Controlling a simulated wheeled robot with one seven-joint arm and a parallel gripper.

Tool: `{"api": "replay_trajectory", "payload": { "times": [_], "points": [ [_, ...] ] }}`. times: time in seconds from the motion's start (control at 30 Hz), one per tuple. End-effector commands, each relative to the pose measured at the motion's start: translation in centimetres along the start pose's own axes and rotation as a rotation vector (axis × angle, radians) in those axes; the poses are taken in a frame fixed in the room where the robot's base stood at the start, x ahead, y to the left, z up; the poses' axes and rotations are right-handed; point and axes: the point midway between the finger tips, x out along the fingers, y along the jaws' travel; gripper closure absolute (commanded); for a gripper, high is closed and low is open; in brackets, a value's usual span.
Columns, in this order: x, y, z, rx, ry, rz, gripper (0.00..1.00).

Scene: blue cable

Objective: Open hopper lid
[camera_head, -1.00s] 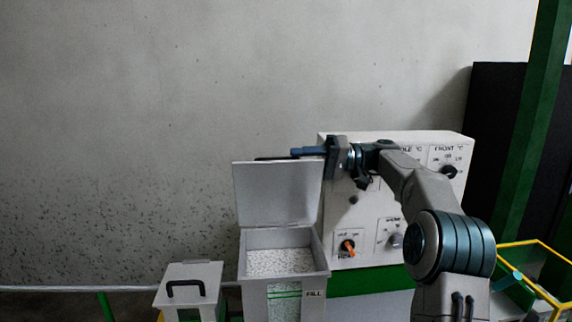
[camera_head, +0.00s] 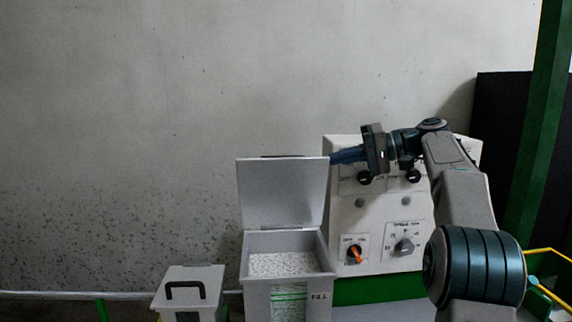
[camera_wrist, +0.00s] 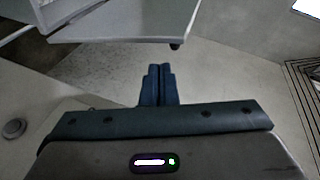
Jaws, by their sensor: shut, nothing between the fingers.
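The grey hopper lid (camera_head: 283,192) stands upright on its back edge in the head view, swung open. The hopper (camera_head: 272,240) below it is open at the top and holds white speckled pellets (camera_head: 285,263). My gripper (camera_head: 333,156) is to the right of the lid's upper right corner, its blue fingers pointing left, shut and empty. In the wrist view the blue fingers (camera_wrist: 158,72) are together, with a pale panel edge (camera_wrist: 140,25) beyond them; they appear apart from it.
A control panel (camera_head: 380,225) with knobs and an orange switch (camera_head: 354,254) stands behind and right of the hopper. A smaller grey box with a black handle (camera_head: 185,290) is at the lower left. A green post (camera_head: 535,140) rises at the right.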

Motion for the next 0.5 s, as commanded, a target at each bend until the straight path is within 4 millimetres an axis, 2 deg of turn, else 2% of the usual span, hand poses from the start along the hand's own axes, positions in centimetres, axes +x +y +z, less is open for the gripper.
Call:
{"api": "replay_trajectory", "payload": {
  "times": [0.17,0.3,0.5],
  "points": [
    [-0.6,1.2,1.5,0.100,0.125,0.191,1.00],
    [-1.8,2.2,3.0,0.161,0.221,0.313,1.00],
    [-0.9,3.3,6.7,0.205,0.233,0.445,1.00]
  ]
}}
